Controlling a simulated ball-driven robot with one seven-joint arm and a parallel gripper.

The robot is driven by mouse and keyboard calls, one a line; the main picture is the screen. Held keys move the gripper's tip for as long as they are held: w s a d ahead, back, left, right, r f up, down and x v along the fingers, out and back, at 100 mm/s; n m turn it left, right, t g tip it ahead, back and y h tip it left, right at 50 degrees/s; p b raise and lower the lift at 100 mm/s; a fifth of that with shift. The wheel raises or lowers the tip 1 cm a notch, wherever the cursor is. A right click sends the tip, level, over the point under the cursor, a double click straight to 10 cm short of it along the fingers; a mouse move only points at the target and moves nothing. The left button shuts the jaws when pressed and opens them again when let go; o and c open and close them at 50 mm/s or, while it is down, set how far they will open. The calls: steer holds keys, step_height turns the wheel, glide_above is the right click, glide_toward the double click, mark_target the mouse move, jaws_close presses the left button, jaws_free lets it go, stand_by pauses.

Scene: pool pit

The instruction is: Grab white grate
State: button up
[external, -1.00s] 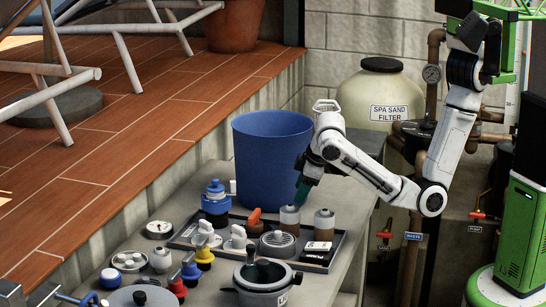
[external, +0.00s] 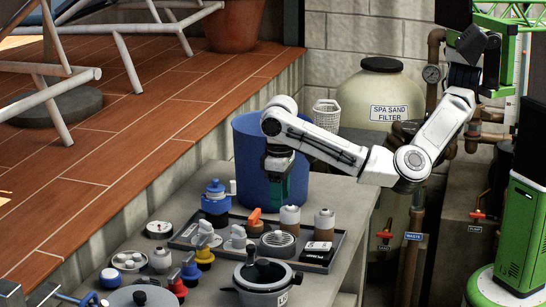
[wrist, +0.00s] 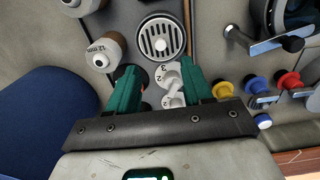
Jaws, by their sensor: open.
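The round white grate (external: 278,240) lies flat in the dark tray (external: 336,243), with dark slots across its face. In the wrist view the grate (wrist: 160,38) is at the top centre, fully visible, beyond the fingertips. My gripper (external: 284,190) points down above the tray's back edge, in front of the blue bucket. Its green fingers are open and empty in the wrist view (wrist: 160,88). White numbered pieces (wrist: 170,84) show below, between the fingers. The fingers are apart from the grate.
The blue bucket (external: 245,150) rises behind the tray. A lidded pot (external: 265,280) stands in front, and blue, yellow and red knobs (external: 203,257) are at front left.

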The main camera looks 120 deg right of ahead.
mark_target(278, 232)
steer(key=f+p, duration=0.1)
steer(key=f, duration=0.9)
steer(key=shift+w+d+p, duration=0.1)
steer(key=shift+w+p, duration=0.1)
steer(key=shift+p, duration=0.15)
jaws_close()
